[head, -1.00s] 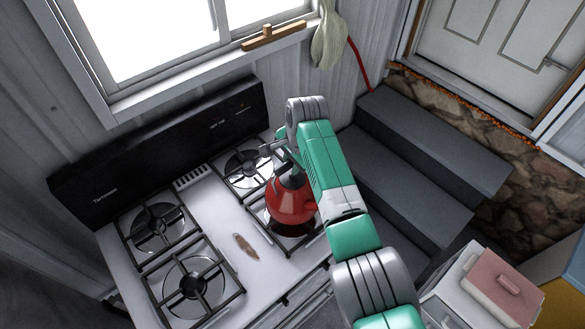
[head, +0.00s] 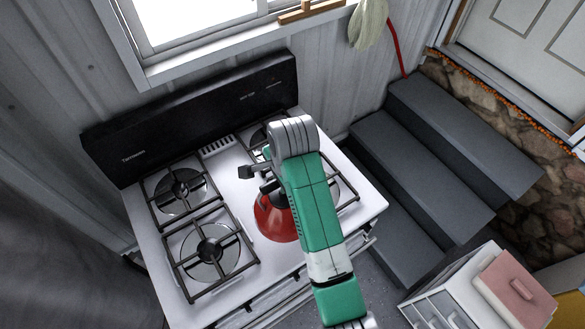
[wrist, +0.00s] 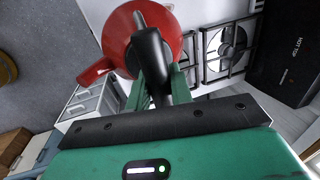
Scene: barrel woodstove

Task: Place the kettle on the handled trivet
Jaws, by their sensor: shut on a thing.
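The red kettle (head: 272,220) with its dark handle is over the front middle of the stove top, partly hidden by my arm. My gripper (wrist: 158,85) is shut on the black kettle handle (wrist: 148,52); the red body (wrist: 120,35) and spout (wrist: 95,72) show beyond it in the wrist view. The kettle is off the right burner; its height above the stove is hard to tell. I cannot surely pick out the handled trivet. A pink slab with a handle (head: 515,290) lies on the white cabinet at lower right.
The white stove (head: 150,222) has burner grates (head: 212,250) on the left and right, and a black back panel (head: 195,115). Grey steps (head: 425,165) stand to its right. The white cabinet (head: 455,290) is at lower right, with floor between it and the stove.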

